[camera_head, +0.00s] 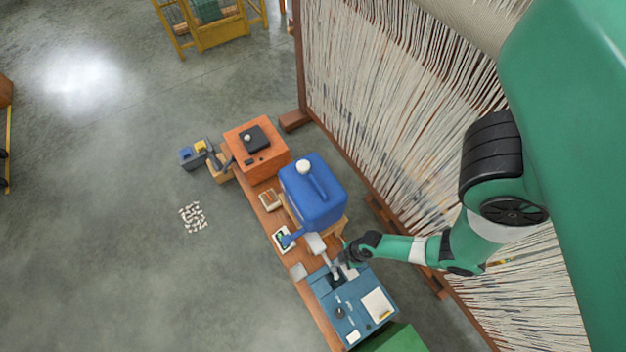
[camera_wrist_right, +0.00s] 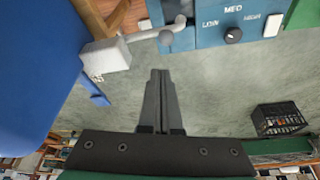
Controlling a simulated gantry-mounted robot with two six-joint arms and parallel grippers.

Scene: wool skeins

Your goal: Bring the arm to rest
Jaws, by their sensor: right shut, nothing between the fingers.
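My right arm reaches in from the right in the head view, and its gripper (camera_head: 348,270) is over the near part of the bench, close to the blue-grey machine (camera_head: 340,312). In the right wrist view the two dark fingers of the gripper (camera_wrist_right: 160,76) lie together, with nothing between them. The machine's front panel (camera_wrist_right: 225,28) shows there with a knob and the words "LOW", "MED" and "HIGH". My left gripper is not in view.
A blue jerrycan (camera_head: 315,195) stands beside my gripper on the wooden bench (camera_head: 314,322). An orange box (camera_head: 258,160) is farther along. A rack of hanging yarn (camera_head: 390,130) runs along the right. Small white pieces (camera_head: 193,217) lie on the floor; the floor at left is mostly clear.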

